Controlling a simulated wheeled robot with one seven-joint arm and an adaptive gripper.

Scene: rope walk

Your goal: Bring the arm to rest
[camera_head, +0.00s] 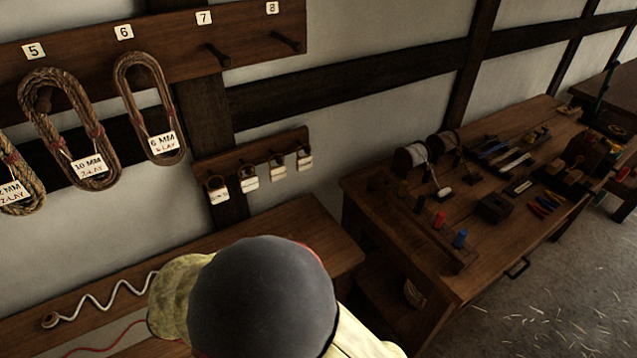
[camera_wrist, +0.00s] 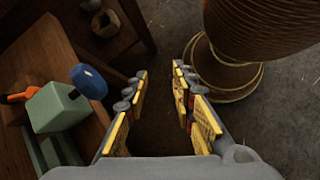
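My gripper (camera_wrist: 160,85) shows in the wrist view with its two yellow-padded fingers apart. Nothing is held between them, and dark floor shows in the gap. The fingers are beside a large brown spool-like thing (camera_wrist: 262,30) on the right; I cannot tell from this view whether they touch it. In the head view my arm (camera_head: 262,300) shows as a dark grey rounded joint with yellowish parts, low in the middle, in front of the bench. The gripper itself is hidden in that view.
In the wrist view, a pale green block with a blue knob (camera_wrist: 88,80) stands left of the fingers. In the head view, rope coils (camera_head: 68,130) hang from a numbered rack (camera_head: 170,60). A tool-covered workbench (camera_head: 400,270) stands right.

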